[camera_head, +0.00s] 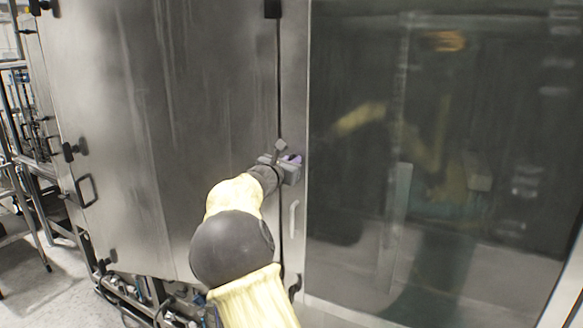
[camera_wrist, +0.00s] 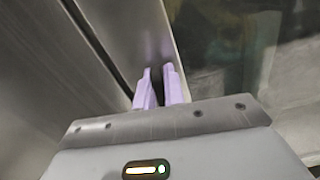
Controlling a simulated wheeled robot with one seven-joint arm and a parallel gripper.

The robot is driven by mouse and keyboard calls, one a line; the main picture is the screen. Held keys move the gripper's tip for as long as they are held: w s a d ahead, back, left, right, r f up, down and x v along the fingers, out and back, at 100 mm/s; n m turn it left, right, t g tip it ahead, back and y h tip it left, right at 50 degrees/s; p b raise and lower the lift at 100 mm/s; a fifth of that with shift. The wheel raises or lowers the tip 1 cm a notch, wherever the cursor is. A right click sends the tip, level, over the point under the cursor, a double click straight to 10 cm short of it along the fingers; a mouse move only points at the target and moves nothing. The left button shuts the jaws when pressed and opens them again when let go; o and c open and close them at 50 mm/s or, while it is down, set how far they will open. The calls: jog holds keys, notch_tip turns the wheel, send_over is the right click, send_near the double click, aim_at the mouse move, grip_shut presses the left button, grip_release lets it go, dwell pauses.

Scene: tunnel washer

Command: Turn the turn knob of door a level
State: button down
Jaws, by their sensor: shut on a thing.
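The glass door (camera_head: 440,150) with a steel frame fills the right of the head view. My gripper (camera_head: 292,159) is at the left edge of this frame, above the door's pull handle (camera_head: 293,218). In the wrist view, the two purple fingers (camera_wrist: 159,88) point at the steel frame strip and are close together. They are shut on a small dark piece, the turn knob (camera_wrist: 157,80). It is mostly hidden by the fingers, so its angle cannot be told.
A large steel panel (camera_head: 130,130) stands to the left, with a dark knob (camera_head: 70,151) and a handle (camera_head: 86,191) at its far edge. Pipes and hoses run below it. Bare floor (camera_head: 50,295) shows at lower left.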

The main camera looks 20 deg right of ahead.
jog(key=m+b, duration=0.1)
jog(key=b, duration=0.1)
jog(key=m+b, duration=0.1)
jog(key=b, duration=0.1)
jog(key=f+m+b, duration=0.1)
jog(key=m+b, duration=0.1)
jog(key=shift+s+d, duration=0.15)
jog(key=shift+s, duration=0.1)
jog(key=m+b, duration=0.6)
jog(key=f+m+b, duration=0.1)
jog(key=m+b, duration=0.2)
jog(key=b, duration=0.1)
jog(key=shift+s+d, duration=0.3)
jog(key=shift+s, duration=0.05)
jog(key=shift+m+b, duration=1.15)
jog(key=shift+m, duration=0.65)
jog(key=c, duration=1.5)
grip_release()
